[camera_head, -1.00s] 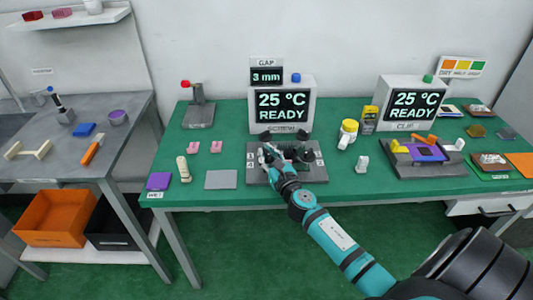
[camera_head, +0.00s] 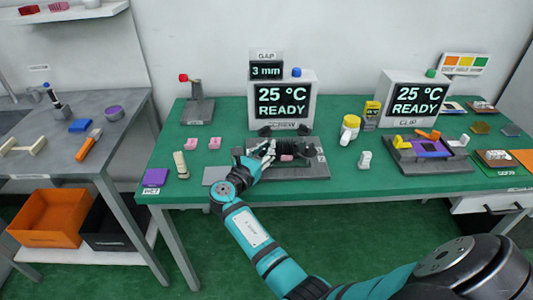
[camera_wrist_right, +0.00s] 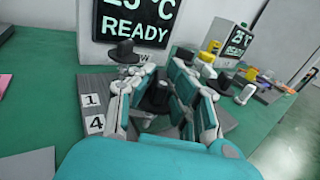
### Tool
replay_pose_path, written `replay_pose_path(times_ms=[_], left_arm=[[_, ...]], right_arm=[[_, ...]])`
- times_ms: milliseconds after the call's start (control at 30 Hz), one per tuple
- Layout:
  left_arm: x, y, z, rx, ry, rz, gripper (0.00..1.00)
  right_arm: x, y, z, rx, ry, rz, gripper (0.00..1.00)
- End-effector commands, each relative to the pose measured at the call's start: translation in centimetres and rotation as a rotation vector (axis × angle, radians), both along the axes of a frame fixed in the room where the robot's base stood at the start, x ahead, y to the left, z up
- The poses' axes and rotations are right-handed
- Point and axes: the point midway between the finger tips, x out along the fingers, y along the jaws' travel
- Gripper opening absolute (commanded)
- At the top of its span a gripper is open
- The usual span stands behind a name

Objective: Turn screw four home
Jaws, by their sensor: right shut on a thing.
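The screw fixture (camera_head: 316,174) is a dark grey plate with black knobs, in front of the left display. My right gripper (camera_head: 268,150) is over its left part in the head view. In the right wrist view its fingers (camera_wrist_right: 165,108) are closed around a black knob, screw four (camera_wrist_right: 158,96), at the front left near the label 4 (camera_wrist_right: 94,124). Label 1 (camera_wrist_right: 91,100) is behind that label. Another black knob (camera_wrist_right: 125,52) stands farther back. A pink piece (camera_head: 287,157) lies in the fixture. My left gripper is not in view.
The left display (camera_head: 282,103) reads 25 °C READY, with a 3 mm gap sign on top. A grey plate (camera_head: 214,175) lies left of the fixture. A yellow-topped bottle (camera_head: 349,128) and a white piece (camera_head: 365,160) stand to its right. The clip fixture (camera_head: 430,153) is farther right.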

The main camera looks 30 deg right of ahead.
Motion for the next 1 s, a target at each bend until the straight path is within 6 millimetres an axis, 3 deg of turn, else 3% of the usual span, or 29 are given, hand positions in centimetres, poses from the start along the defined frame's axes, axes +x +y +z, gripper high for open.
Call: replay_pose_path(times_ms=[500,1000], left_arm=[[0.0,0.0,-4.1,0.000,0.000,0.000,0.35],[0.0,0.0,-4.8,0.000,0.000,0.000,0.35]], right_arm=[[0.1,0.0,-0.2,0.000,-0.001,-0.360,0.00],[0.0,0.0,-0.1,0.002,0.002,-0.439,0.00]])
